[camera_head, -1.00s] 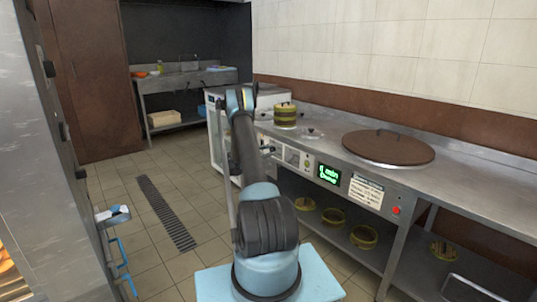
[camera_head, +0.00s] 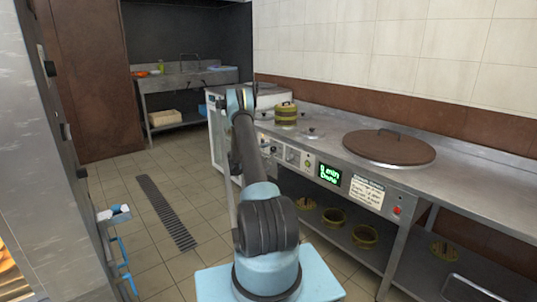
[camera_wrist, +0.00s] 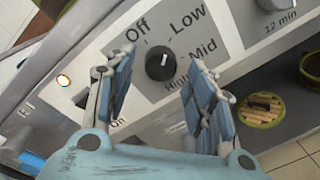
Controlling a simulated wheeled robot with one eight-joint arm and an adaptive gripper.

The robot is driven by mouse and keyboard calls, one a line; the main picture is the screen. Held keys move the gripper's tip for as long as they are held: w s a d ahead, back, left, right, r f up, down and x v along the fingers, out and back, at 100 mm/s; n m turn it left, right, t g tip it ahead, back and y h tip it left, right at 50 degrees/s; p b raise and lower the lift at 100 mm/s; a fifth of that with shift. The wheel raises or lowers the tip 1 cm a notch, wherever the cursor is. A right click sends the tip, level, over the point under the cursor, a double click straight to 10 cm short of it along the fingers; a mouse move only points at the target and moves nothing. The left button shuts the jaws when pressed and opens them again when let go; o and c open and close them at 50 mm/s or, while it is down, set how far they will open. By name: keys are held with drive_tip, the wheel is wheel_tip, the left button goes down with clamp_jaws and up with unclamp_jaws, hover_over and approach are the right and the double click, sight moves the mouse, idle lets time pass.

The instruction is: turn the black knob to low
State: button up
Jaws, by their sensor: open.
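The black knob (camera_wrist: 160,63) sits on the grey control panel in the wrist view. The printed labels Off, Low, Mid and High stand around it. A small light mark shows on the knob, but I cannot tell exactly which label it points to. My gripper (camera_wrist: 158,74) is open, with one blue-padded finger on each side of the knob in the picture. The fingers look apart from the knob, and I cannot tell how far they are from the panel. In the head view my arm hides much of this panel area.
A lit round lamp (camera_wrist: 63,80) is on the panel at left. Another dial marked 12 min (camera_wrist: 272,4) is at upper right. A round brown lid (camera_head: 389,147) lies on the counter, near a green display (camera_head: 329,173). Yellowish baskets (camera_head: 364,236) stand on the shelf below.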

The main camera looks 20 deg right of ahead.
drive_tip(key=v, duration=1.1)
drive_tip(key=shift+a, duration=0.4)
drive_tip(key=shift+s, duration=0.1)
drive_tip(key=s+a+n+t, duration=0.2)
drive_tip(key=s+a+n, duration=0.1)
drive_tip(key=s, duration=0.1)
drive_tip(key=x, duration=1.1)
drive_tip(key=f+x, duration=0.1)
drive_tip(key=x, duration=0.5)
drive_tip(key=shift+w+a, duration=0.15)
drive_tip(key=shift+w, duration=0.15)
drive_tip(key=c, duration=1.1)
